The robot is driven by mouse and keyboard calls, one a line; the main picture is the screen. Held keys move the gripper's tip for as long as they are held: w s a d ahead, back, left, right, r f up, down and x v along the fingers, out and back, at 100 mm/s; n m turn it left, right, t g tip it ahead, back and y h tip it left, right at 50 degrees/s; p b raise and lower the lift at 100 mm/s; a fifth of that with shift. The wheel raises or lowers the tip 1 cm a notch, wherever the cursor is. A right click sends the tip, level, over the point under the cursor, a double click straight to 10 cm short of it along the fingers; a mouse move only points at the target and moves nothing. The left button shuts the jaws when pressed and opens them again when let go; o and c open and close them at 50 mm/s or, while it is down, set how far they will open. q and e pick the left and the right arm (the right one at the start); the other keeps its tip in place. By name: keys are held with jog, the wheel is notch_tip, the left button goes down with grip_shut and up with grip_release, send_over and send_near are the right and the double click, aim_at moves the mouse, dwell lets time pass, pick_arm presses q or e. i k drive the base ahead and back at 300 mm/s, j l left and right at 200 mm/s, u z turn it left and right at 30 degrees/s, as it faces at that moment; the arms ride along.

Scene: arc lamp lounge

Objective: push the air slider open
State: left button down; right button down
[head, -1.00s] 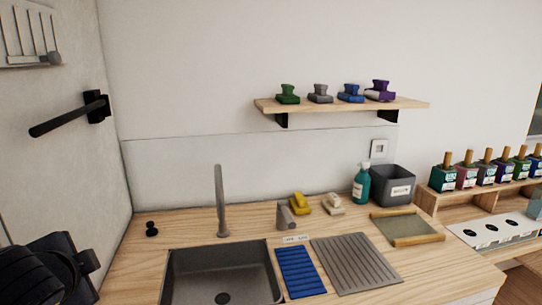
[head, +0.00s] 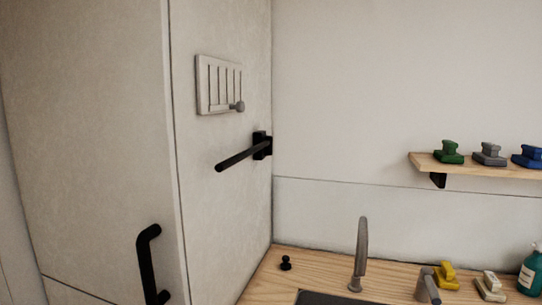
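The air slider is a pale slotted vent plate (head: 218,86) on the side wall, left of the corner, above a black bar. It has several dark vertical slots. A small grey knob (head: 238,106) sits at its lower right corner. Neither of my grippers shows in the head view, so where they stand relative to the slider cannot be seen.
A black bar (head: 240,156) sticks out from the wall just below the vent. A tall cabinet front with a black handle (head: 148,264) stands at left. The counter (head: 268,276) holds a tap (head: 361,252) and a small black knob (head: 286,263). A shelf (head: 430,164) is at right.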

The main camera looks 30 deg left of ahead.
aim_at(239, 106)
jog(key=u, duration=1.3)
